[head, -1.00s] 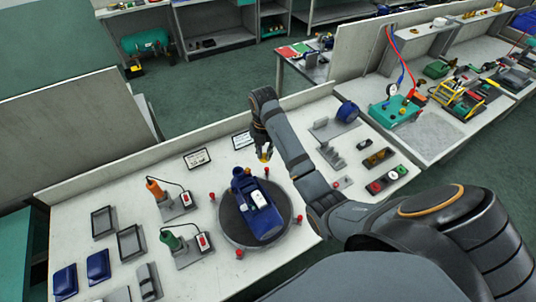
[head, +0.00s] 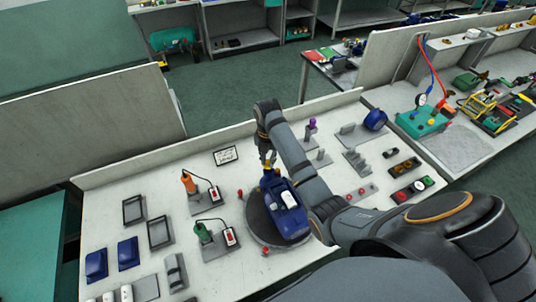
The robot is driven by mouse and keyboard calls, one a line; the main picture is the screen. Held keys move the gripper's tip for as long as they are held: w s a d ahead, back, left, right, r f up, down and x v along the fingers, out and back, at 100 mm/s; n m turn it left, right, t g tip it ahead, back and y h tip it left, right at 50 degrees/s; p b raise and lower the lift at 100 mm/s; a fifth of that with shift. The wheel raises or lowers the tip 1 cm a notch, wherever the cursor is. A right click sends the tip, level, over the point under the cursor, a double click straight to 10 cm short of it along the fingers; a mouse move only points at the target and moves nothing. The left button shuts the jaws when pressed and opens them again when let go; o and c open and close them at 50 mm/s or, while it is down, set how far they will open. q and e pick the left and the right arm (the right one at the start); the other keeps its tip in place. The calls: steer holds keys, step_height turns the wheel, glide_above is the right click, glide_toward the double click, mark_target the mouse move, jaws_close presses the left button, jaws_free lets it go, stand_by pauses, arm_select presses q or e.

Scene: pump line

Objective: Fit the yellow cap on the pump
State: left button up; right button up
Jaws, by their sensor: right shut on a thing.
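The blue pump (head: 287,212) with a white label lies on a round dark turntable (head: 256,222) on the bench. My right gripper (head: 268,160) reaches in from the right and points down at the far end of the pump. It is shut on the yellow cap (head: 268,168), of which only a small spot shows. The cap is at or just above the upright port at the pump's far end; I cannot tell whether they touch. My right forearm hides part of the turntable's right side. My left gripper is not in view.
Blue trays (head: 128,253) lie at the left. Grey fixtures (head: 357,160) and a button strip (head: 412,189) lie right of my arm.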

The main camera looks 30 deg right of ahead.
step_height(320, 180, down, 2)
steer(key=shift+s+d+f, duration=0.1)
steer(key=shift+d, duration=0.05)
steer(key=shift+f, duration=0.25)
stand_by(0.6)
steer(key=shift+f, duration=0.4)
stand_by(0.6)
steer(key=o, duration=0.8)
steer(key=shift+r, duration=2.95)
